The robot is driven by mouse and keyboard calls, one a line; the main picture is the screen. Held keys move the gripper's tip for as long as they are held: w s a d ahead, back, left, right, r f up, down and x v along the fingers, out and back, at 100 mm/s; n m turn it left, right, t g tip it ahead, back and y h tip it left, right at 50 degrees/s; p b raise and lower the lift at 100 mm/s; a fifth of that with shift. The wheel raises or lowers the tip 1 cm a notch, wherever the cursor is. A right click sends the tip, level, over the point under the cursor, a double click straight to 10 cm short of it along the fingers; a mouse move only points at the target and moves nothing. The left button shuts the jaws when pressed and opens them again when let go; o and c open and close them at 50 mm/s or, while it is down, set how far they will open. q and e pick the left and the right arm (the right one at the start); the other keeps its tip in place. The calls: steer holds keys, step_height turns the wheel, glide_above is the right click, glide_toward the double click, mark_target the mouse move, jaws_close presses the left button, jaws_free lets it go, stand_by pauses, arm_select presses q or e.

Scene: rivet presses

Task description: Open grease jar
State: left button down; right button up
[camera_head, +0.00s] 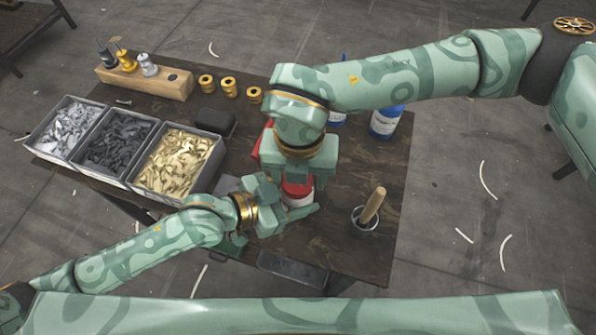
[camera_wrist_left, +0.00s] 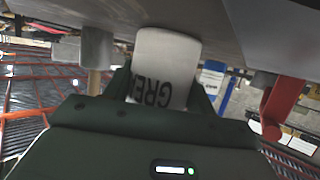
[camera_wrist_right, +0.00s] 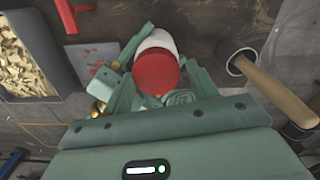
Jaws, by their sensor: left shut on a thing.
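The grease jar (camera_head: 299,200) is white with a red lid (camera_head: 297,187) and stands near the front of the dark work table. My left gripper (camera_head: 292,206) comes in from the left and is shut on the jar's body. In the left wrist view the jar (camera_wrist_left: 165,62) sits between the fingers, with part of its lettering showing. My right gripper (camera_wrist_right: 163,88) is above the jar, its fingers open on either side of the red lid (camera_wrist_right: 157,73), with gaps showing beside it. The lid is on the jar. In the head view the right hand partly hides it.
A metal cup (camera_head: 364,218) with a wooden-handled tool (camera_head: 373,204) stands right of the jar. Three bins of metal parts, the nearest one gold (camera_head: 178,160), line the left. A blue-and-white container (camera_head: 385,121), a wooden block (camera_head: 146,82) and brass rings (camera_head: 229,87) stand farther back.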

steer(key=shift+o, duration=0.9)
steer(key=shift+a, duration=0.1)
steer(key=shift+a+r, duration=0.1)
step_height(320, 180, up, 5)
steer(key=shift+f, duration=0.2)
steer(key=shift+c, duration=0.3)
step_height(320, 180, up, 3)
steer(key=m, duration=0.5)
steer(key=shift+f, duration=0.1)
steer(key=shift+m, duration=0.7)
steer(key=shift+f, duration=0.3)
step_height(320, 180, down, 7)
